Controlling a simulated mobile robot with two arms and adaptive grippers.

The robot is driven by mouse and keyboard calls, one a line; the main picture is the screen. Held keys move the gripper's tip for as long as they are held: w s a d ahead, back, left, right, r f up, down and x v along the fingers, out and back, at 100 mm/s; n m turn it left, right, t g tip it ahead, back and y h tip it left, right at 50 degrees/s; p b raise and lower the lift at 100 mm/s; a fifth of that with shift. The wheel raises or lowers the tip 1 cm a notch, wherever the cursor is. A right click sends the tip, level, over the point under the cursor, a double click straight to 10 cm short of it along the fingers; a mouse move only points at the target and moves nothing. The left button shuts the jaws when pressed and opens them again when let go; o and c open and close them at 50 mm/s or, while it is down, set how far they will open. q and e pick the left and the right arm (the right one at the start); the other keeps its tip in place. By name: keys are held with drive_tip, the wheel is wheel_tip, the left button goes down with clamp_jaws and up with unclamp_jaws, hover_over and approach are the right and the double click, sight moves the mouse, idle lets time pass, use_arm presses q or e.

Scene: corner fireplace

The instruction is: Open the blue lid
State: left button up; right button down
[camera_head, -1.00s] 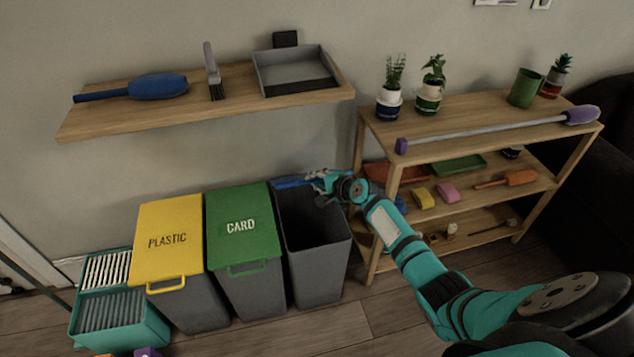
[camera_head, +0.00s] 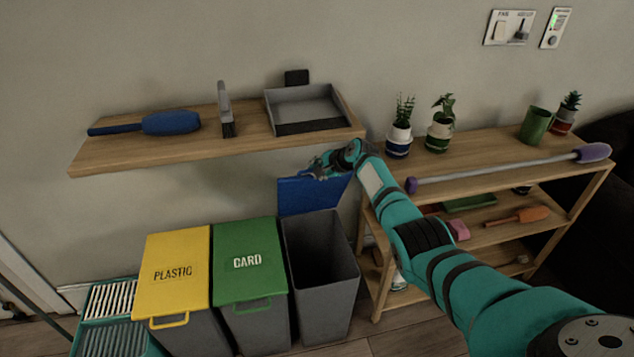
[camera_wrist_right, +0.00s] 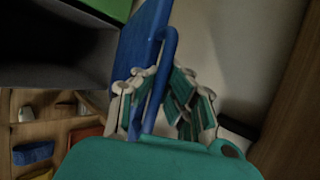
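The blue lid (camera_head: 308,197) stands raised, roughly upright, at the back of the right-hand grey bin (camera_head: 322,262), whose mouth is open. My right gripper (camera_head: 319,170) is at the lid's upper edge. In the right wrist view the lid (camera_wrist_right: 138,40) is seen nearly edge-on, with its blue bar handle (camera_wrist_right: 169,48) running down between the fingers. The right gripper's fingers (camera_wrist_right: 165,85) are spread on either side of the handle with a gap showing, so it looks open. Part of the handle is hidden behind the fingers. My left gripper is out of view.
A green CARD lid (camera_head: 248,262) and yellow PLASTIC lid (camera_head: 172,272) are closed on bins to the left. A wall shelf (camera_head: 190,150) with a tray and brushes hangs just above. A wooden rack (camera_head: 470,160) stands close on the right.

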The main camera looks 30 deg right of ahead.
drive_tip(key=c, duration=2)
unclamp_jaws()
drive_tip(key=shift+w+d+r, duration=0.1)
drive_tip(key=shift+d+r, duration=0.1)
drive_tip(key=shift+r, duration=0.05)
drive_tip(key=shift+c, duration=0.2)
drive_tip(key=o, duration=0.7)
drive_tip(key=shift+s, duration=0.2)
drive_tip(key=shift+c, duration=0.2)
drive_tip(key=shift+w+a, duration=0.1)
drive_tip(key=v, duration=1.2)
drive_tip(key=shift+f, duration=0.1)
